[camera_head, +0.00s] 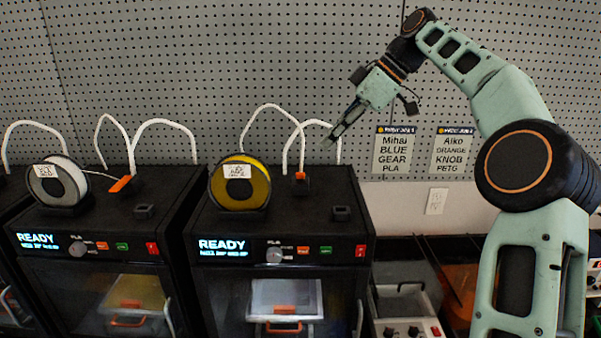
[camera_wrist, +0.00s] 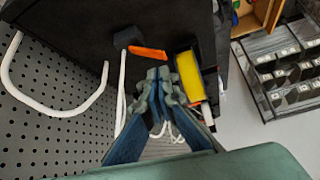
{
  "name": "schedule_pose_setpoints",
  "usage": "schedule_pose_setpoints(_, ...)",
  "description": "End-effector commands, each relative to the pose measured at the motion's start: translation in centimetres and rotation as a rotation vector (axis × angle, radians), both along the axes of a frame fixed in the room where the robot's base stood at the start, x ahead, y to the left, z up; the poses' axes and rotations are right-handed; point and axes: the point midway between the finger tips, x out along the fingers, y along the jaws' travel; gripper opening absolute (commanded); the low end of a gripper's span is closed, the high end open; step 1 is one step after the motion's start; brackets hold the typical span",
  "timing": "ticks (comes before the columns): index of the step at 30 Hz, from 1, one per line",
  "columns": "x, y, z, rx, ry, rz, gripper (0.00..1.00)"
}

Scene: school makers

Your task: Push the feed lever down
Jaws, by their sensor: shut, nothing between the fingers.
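An orange feed lever (camera_head: 301,176) sits on top of the right printer (camera_head: 330,195), to the right of its yellow filament spool (camera_head: 252,187). A second orange lever (camera_head: 120,184) is on top of the left printer (camera_head: 95,205), beside a white spool (camera_head: 72,180). My gripper (camera_head: 333,138) is in the air above the right printer, up and to the right of its lever. In the wrist view, an orange lever (camera_wrist: 147,52) shows just beyond my shut, empty fingertips (camera_wrist: 158,74), beside the yellow spool (camera_wrist: 189,76). I see no clear contact with it.
White tubes (camera_head: 272,107) arch above the printers, and one runs close to my fingers in the wrist view (camera_wrist: 121,92). A grey pegboard wall (camera_head: 220,60) stands behind. Paper order signs (camera_head: 394,152) hang at right. A bench with tools (camera_head: 405,300) lies right of the printers.

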Motion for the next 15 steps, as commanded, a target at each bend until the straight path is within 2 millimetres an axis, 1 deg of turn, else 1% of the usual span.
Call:
schedule_pose_setpoints(5, 0.1, 0.4, -0.6, -0.001, 0.002, 0.0, 0.0)
schedule_pose_setpoints(15, 0.4, 2.8, -3.9, -0.002, 0.002, -0.001, 0.0)
